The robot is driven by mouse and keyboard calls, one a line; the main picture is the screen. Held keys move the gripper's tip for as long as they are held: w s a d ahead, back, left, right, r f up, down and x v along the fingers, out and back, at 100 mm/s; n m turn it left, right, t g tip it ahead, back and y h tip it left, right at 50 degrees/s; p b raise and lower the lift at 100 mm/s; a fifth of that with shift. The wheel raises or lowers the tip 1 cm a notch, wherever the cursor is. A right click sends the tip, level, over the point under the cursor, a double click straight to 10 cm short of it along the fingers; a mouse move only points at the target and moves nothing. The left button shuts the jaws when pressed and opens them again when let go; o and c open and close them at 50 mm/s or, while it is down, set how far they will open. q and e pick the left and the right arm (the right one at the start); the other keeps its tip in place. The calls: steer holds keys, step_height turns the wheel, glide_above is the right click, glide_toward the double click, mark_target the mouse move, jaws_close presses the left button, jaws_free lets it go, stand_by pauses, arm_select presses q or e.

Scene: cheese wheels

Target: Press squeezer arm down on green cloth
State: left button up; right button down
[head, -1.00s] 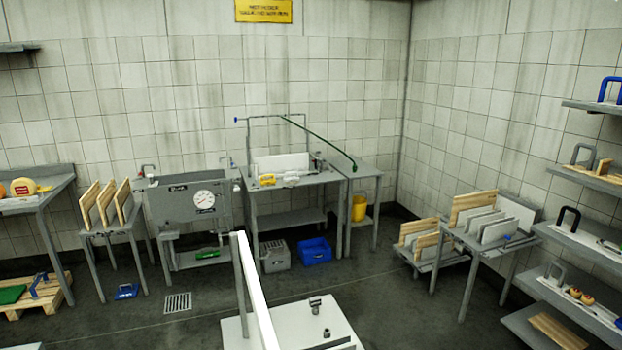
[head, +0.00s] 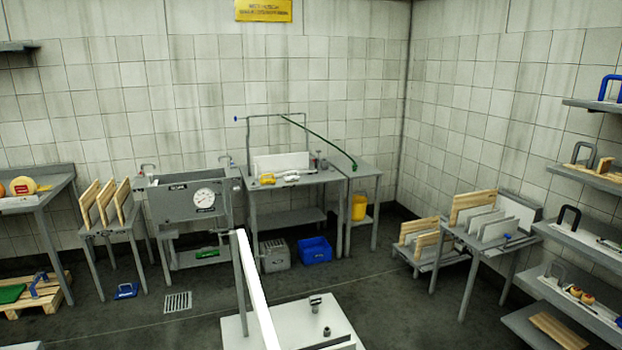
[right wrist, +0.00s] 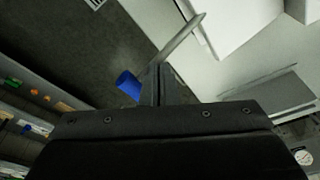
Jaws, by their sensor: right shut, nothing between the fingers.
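In the right wrist view my right gripper (right wrist: 160,84) is shut and empty. A grey rod (right wrist: 180,40) runs slantwise past its fingertips, and a blue cylindrical grip (right wrist: 128,85) shows just left of them. The grip seems to be the rod's end; I cannot tell whether this is the squeezer arm or whether the fingers touch it. No green cloth shows in that view. In the head view a flat green thing (head: 12,293) lies at the lower left; I cannot tell whether it is the cloth. Neither gripper shows in the head view.
A wooden pallet (head: 40,298) lies at the lower left. A grey sink unit with a gauge (head: 172,202), a work table (head: 300,180) and a blue crate (head: 314,249) stand along the back. Board racks (head: 470,240) and shelves (head: 585,240) are at right.

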steer(key=shift+f+b, duration=1.05)
steer(key=shift+f, duration=1.15)
steer(key=shift+s+f+p, duration=0.15)
steer(key=shift+f+p, duration=0.1)
steer(key=shift+p, duration=0.15)
stand_by(0.7)
step_height(320, 180, up, 2)
steer(key=p, duration=0.3)
steer(key=shift+r, duration=2.15)
step_height(320, 180, up, 8)
